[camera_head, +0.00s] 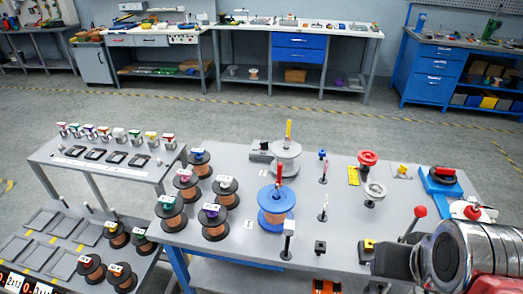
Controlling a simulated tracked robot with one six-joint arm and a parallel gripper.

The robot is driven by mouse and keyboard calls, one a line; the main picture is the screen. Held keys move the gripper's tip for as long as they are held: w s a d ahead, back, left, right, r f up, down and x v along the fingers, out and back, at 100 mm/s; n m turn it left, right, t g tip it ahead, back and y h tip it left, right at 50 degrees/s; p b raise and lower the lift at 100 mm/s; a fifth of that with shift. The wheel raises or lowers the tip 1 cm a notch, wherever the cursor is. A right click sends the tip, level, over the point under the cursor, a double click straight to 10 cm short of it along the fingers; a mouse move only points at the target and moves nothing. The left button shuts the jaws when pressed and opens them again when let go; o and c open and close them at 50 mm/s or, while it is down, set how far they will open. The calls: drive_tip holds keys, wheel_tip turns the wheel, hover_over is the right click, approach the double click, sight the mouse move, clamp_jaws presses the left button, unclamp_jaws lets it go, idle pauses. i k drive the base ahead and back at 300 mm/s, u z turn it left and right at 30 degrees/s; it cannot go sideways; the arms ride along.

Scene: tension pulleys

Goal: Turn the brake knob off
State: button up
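I cannot tell for certain which control is the brake knob. A red knob (367,158) stands on a stem at the back of the right half of the grey table. A red rotary handle (442,174) sits on a blue base (436,188) at the table's right side. A lever with a red ball (420,211) rises near the front right. Part of my metallic arm (458,252) fills the lower right corner and hides the table there. My gripper's fingertips do not show.
A blue spool (276,213) and a grey spool (286,165) stand upright mid-table. Several copper spools (187,186) crowd the table's left side. A grey pulley wheel (375,191) and thin posts (323,205) stand between the spools and the red controls. A side bench (75,165) adjoins at left.

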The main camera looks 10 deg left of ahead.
sight(264, 145)
drive_tip(key=z, duration=0.05)
drive_tip(key=k, duration=0.35)
drive_tip(key=u, duration=1.3)
drive_tip(key=i, duration=1)
drive_tip(key=u, duration=0.05)
